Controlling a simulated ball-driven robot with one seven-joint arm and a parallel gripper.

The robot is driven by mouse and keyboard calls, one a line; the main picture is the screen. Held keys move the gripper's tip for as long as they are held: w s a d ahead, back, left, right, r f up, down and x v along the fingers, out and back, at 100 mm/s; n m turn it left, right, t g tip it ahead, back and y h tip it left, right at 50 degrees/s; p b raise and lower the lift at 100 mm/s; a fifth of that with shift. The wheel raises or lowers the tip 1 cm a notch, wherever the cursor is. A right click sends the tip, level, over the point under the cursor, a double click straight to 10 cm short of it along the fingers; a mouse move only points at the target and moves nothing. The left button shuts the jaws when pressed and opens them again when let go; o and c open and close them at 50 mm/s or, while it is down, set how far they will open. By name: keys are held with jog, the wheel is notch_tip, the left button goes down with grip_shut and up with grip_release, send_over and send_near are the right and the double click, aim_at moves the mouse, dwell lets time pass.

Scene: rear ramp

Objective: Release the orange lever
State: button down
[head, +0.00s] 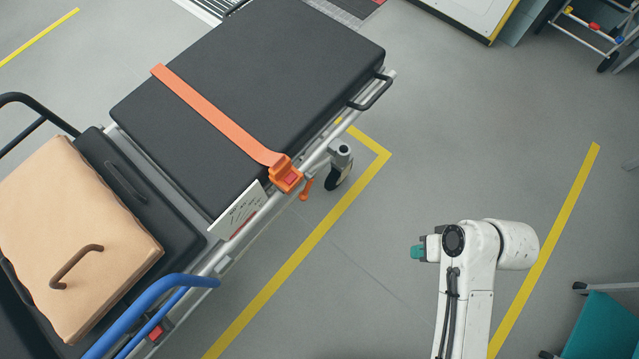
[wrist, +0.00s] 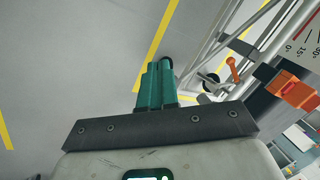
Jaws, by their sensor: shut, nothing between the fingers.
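The orange lever (head: 306,190) hangs from the side rail of a stretcher, just below the orange strap buckle (head: 287,175). In the wrist view the lever (wrist: 233,68) is a short orange handle with a round end, to the right of my fingers and left of the buckle (wrist: 290,90). My gripper (head: 417,252) is shut and empty, out to the right of the stretcher and well apart from the lever. Its teal fingers (wrist: 159,72) lie together in the wrist view. The lever's mounting is too small to make out.
The black stretcher mattress (head: 250,80) is crossed by an orange strap (head: 215,115). A blue rail (head: 150,305) and a tan cushion (head: 75,240) are at the lower left. A caster (head: 339,165) stands near the lever. Grey floor between stretcher and gripper is clear.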

jog(key=w+a+f+y+b, duration=0.3)
jog(key=w+a+f+b, duration=0.15)
jog(key=f+b, duration=0.2)
jog(key=w+a+f+y+b, duration=0.4)
jog(key=w+f+b, duration=0.2)
jog(key=f, duration=0.2)
jog(key=w+a+f+y+b, duration=0.1)
jog(key=w+f+y+b, duration=0.2)
jog(key=w+y+b, duration=0.4)
jog(key=w+b, duration=0.3)
jog(key=b, duration=0.3)
jog(key=shift+w+a+b, duration=0.15)
jog(key=shift+w+b, duration=0.25)
jog(key=shift+a+f, duration=0.1)
jog(key=b, duration=0.2)
send_near(307, 189)
jog(key=w+a+f, duration=0.3)
jog(key=w+f, duration=0.1)
jog(key=s+a, duration=0.3)
jog(key=shift+a+b, duration=0.3)
jog(key=shift+b, duration=0.05)
